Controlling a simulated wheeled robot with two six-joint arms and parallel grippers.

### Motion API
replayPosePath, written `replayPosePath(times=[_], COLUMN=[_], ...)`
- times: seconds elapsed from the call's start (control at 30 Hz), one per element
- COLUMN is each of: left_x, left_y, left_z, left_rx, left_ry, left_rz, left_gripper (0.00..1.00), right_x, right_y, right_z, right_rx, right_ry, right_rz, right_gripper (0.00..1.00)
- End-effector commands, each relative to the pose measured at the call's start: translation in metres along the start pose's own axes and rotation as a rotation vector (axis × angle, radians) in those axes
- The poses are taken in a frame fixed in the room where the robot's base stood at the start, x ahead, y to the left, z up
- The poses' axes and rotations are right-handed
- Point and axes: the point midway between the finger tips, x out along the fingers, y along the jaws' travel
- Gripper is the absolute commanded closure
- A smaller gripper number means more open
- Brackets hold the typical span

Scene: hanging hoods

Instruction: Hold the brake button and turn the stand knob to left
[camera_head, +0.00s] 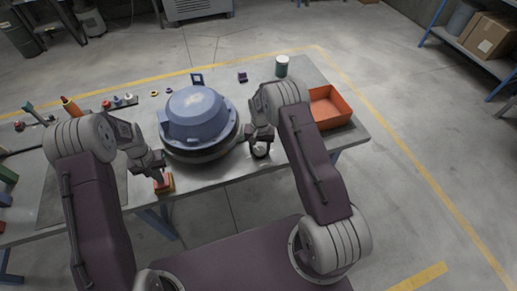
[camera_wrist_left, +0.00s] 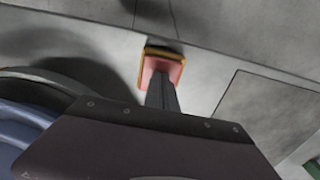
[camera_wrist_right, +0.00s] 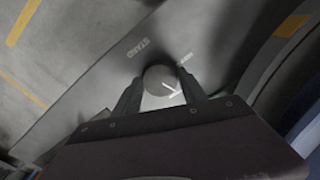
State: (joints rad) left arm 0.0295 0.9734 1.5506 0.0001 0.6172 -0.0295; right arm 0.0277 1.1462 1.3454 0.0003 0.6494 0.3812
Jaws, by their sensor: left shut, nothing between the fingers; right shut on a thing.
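The brake button (camera_head: 163,185), a small box with a red top and yellow edge, sits at the table's front edge; it also shows in the left wrist view (camera_wrist_left: 158,66). My left gripper (camera_head: 159,175) is shut and empty, its fingertips over the red top and seemingly touching it. I cannot tell whether the button is pressed in. The stand knob (camera_wrist_right: 161,80) is round and grey with a white pointer line slanting in the right wrist view. My right gripper (camera_wrist_right: 161,97) is shut on it, a finger at each side. In the head view the knob (camera_head: 260,151) is partly hidden.
A blue domed unit (camera_head: 197,112) on a dark round base stands between my grippers. Several small parts (camera_head: 118,101) lie at the back left. The word STAND is printed beside the knob.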

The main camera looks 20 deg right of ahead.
Motion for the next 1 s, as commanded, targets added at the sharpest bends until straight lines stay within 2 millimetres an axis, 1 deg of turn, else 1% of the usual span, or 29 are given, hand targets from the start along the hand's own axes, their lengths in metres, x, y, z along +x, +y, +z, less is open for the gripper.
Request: replayPosePath(times=[0.7, 1.0], left_x=[0.0012, 0.0013], left_y=[-0.0003, -0.0002], left_z=[-0.0002, 0.0001], left_rx=[0.000, 0.000], left_ry=[0.001, 0.000], left_rz=[0.000, 0.000], left_gripper=[1.00, 1.00], right_x=[0.0011, 0.0012], right_y=[0.0013, 0.0010], right_z=[0.0008, 0.0008], right_rx=[-0.677, -0.935], right_ry=[-0.004, -0.004], right_rz=[0.001, 0.001], right_gripper=[0.91, 0.91])
